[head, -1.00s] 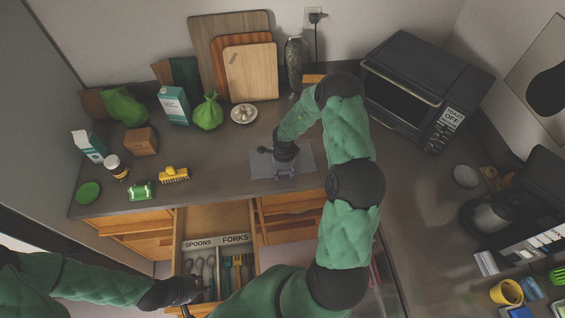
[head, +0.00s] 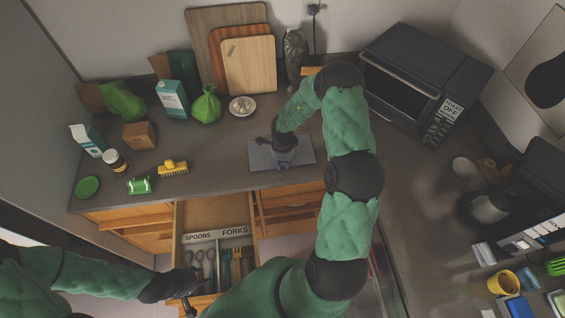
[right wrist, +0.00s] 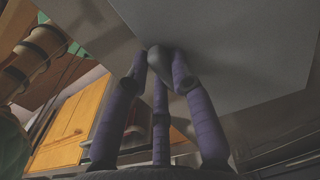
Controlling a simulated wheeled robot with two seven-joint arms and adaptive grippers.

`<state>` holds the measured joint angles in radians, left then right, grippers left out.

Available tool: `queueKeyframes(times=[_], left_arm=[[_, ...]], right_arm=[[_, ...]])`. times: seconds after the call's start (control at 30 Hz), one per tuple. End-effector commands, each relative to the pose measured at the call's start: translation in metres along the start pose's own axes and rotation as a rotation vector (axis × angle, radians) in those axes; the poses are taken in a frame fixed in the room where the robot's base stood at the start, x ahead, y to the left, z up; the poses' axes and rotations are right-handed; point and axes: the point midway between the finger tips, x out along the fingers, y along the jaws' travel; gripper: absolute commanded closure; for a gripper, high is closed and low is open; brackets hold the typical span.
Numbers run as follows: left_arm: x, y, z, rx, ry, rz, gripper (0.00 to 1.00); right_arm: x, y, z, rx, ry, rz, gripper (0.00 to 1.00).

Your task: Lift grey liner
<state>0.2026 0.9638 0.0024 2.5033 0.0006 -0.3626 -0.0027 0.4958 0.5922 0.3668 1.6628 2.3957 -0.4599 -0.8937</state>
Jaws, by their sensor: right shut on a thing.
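The grey liner (head: 304,148) is a flat rectangular sheet at the front of the counter, above the open drawer. In the right wrist view, the liner (right wrist: 255,55) fills the upper right. In the right wrist view, my right gripper's purple fingers (right wrist: 160,65) are closed around a small rounded grey piece against the sheet. Whether the liner is clear of the counter is not certain. My left gripper (head: 190,287) is at the front left of the open drawer; its fingers are too small to read.
The open drawer (head: 212,238) holds spoons and forks under labels. A yellow brush (head: 173,167), a green sponge-like item (head: 140,186) and a plate of garlic (head: 242,106) are left of the liner. A toaster oven (head: 425,80) stands at the right. Counter around the liner is clear.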

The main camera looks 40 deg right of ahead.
Motion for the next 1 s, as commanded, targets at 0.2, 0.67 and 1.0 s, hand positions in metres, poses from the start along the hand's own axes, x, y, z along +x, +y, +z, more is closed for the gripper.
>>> queueKeyframes(times=[0.2,0.67,1.0], left_arm=[[-0.004,0.001,0.0,0.0,0.0,0.0,0.6],[-0.009,0.003,0.0,0.0,0.0,0.0,0.6],[-0.011,0.004,0.0,0.0,0.0,0.0,0.6]], right_arm=[[-0.035,0.009,0.005,-0.002,0.0,-0.002,1.0],[-0.104,0.091,0.048,-0.004,0.0,-0.002,1.0],[-0.119,0.122,0.064,0.0,0.0,-0.002,1.0]])
